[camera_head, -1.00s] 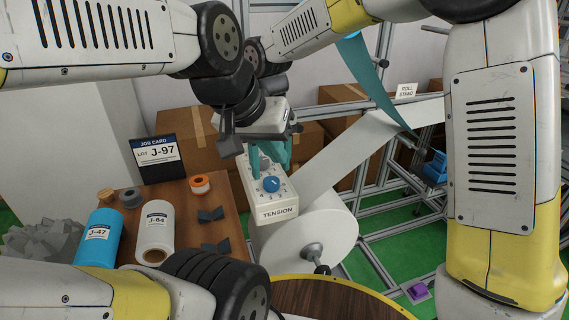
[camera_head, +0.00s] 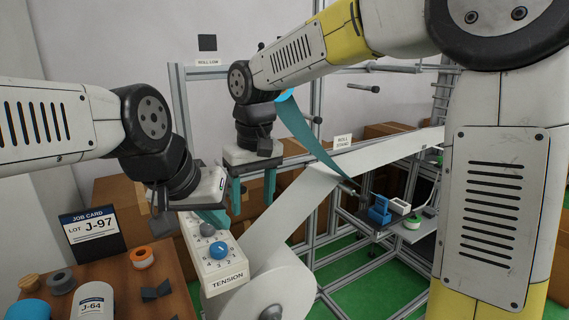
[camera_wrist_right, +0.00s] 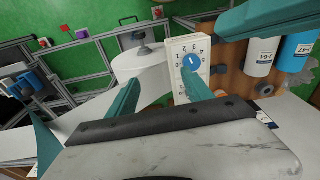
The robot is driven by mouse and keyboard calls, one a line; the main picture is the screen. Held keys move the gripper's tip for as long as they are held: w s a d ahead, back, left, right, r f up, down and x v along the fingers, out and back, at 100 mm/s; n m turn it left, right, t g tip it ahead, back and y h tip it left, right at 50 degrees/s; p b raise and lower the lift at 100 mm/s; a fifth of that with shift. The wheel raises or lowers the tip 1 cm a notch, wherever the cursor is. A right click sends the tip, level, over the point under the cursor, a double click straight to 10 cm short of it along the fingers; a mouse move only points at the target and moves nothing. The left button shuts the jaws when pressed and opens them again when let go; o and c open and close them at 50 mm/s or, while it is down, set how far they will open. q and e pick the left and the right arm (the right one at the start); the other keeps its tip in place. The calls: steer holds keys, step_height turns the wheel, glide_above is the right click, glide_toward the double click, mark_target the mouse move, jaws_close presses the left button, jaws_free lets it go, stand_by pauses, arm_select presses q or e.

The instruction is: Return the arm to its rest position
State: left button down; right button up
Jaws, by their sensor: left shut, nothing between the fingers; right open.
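My left arm comes in from the left. Its gripper (camera_head: 214,218) is shut and empty, with teal fingers just above and behind the blue knob (camera_head: 219,250) of the white TENSION box (camera_head: 228,277); whether they touch the box is unclear. My right arm comes in from the upper right. Its gripper (camera_head: 253,192) hangs fingers-down, open and empty, to the right of the left gripper and beyond the box. In the right wrist view, its teal fingers (camera_wrist_right: 160,97) are spread, and the knob (camera_wrist_right: 191,63) shows beyond them.
A white roll (camera_head: 275,290) and its web (camera_head: 285,215) stand right of the box. A teal strip (camera_head: 305,140) hangs close to my right gripper. A wooden table (camera_head: 115,275) at lower left bears a JOB CARD (camera_head: 92,229) and rolls. A metal frame (camera_head: 183,110) rises behind the grippers.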

steer(key=s+d+r+m+t, duration=0.1)
steer(key=s+d, duration=0.4)
steer(key=d, duration=0.7)
steer(key=s+d+m+t+y, duration=0.1)
steer(key=s+d+m+t, duration=0.3)
steer(key=d, duration=0.8)
steer(key=shift+s+r+m, duration=0.35)
steer(key=shift+s+m, duration=0.45)
